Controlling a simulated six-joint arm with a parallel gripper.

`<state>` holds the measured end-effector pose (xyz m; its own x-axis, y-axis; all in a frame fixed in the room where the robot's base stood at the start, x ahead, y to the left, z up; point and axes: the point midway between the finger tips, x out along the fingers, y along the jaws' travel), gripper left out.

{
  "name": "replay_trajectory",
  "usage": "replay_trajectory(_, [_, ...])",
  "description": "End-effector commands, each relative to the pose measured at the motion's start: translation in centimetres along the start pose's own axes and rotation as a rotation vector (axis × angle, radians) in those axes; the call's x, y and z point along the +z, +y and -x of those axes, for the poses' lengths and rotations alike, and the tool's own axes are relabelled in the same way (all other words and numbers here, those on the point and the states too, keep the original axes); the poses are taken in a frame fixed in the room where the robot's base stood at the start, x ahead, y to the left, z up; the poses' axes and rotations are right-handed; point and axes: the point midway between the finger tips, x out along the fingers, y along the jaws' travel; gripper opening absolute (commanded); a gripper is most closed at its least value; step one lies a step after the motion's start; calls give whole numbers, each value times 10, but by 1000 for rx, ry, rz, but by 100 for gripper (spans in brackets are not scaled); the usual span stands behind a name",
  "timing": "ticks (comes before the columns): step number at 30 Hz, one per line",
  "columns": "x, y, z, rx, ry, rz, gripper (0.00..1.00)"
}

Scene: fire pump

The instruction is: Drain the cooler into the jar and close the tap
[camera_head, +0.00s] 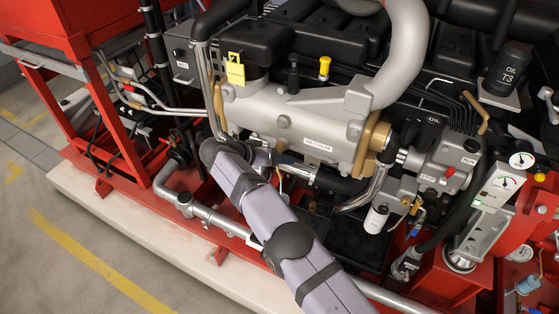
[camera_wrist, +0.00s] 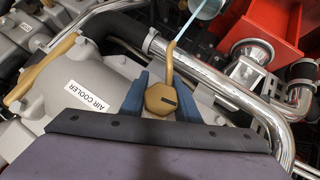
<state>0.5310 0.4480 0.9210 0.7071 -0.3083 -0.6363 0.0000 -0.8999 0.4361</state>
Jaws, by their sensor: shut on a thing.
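The cooler is the grey cast body (camera_head: 265,112) on the engine's side; it also shows in the wrist view, labelled AIR COOLER (camera_wrist: 87,95). In the wrist view my gripper (camera_wrist: 160,95) has its blue fingers on both sides of the brass hexagonal tap knob (camera_wrist: 160,99), shut on it. The knob bears a dark slanted mark. A brass spout (camera_wrist: 168,65) runs up the picture from it. A thin pale streak leads from the spout's end to a pale blue rounded thing (camera_wrist: 207,9), perhaps the jar, cut off by the top edge. In the head view my arm partly hides the tap area.
Chrome pipes (camera_wrist: 215,73) and a dark hose run close past the tap. A red frame part (camera_wrist: 265,32) stands at the upper right. In the head view, a red base with a pale ledge (camera_head: 130,225) runs along the front; the floor at left is clear.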

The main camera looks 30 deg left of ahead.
Motion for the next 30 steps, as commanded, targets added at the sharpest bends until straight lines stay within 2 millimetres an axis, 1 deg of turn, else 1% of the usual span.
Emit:
replay_trajectory(2, [0,1,-1,3,0,2,6])
replay_trajectory(3, [0,1,-1,3,0,2,38])
replay_trajectory(4, [0,1,-1,2,0,2,45])
replay_trajectory(5, [0,1,-1,2,0,2,48])
replay_trajectory(13, [0,0,0,1,0,1,48])
replay_trajectory(17, [0,0,5,0,1,1,48])
replay_trajectory(20, [0,-1,15,-2,2,1,48])
replay_trajectory(30, [0,0,59,0,1,1,48])
